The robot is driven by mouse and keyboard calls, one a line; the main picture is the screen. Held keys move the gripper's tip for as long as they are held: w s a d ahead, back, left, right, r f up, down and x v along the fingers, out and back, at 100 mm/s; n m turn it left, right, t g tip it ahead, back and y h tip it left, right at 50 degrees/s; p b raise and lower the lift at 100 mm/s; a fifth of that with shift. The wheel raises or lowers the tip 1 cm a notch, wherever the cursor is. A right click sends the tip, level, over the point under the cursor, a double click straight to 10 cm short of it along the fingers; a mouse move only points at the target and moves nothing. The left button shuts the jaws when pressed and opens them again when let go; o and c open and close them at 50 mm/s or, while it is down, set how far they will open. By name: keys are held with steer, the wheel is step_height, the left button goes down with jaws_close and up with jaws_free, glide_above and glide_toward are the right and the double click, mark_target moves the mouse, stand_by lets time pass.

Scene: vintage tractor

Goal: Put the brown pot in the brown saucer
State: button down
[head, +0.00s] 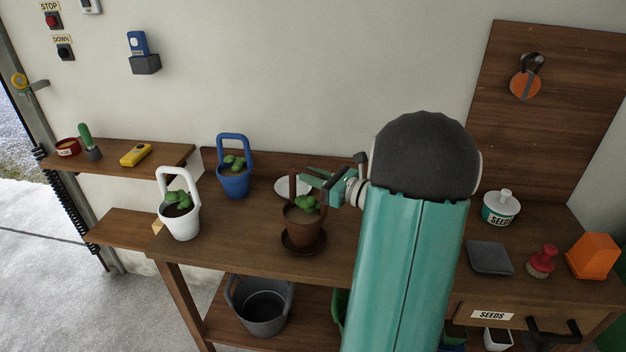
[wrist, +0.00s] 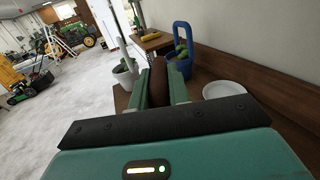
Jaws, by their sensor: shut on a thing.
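The brown pot (head: 302,222), with a green plant and a tall brown handle, stands upright at the middle of the bench. The brown saucer (head: 318,247) is directly below it, with its rim showing around the pot's base. I cannot tell whether the base rests in the saucer or hangs just above it. My gripper (head: 312,178) reaches in from the right and is shut on the pot's handle. In the wrist view the brown handle (wrist: 158,84) shows between my fingers, while the rest of the pot and the saucer are hidden.
A white pot (head: 180,222) and a blue pot (head: 234,182) stand to the left. A white saucer (head: 288,186) lies behind the brown pot. A seeds tin (head: 501,209), grey block (head: 490,257), red brush (head: 541,261) and orange object (head: 594,256) are on the right. The bench front-left is clear.

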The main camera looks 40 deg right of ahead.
steer(key=shift+f, duration=0.45)
steer(key=c, duration=1.3)
jaws_free()
steer(key=shift+f, duration=0.1)
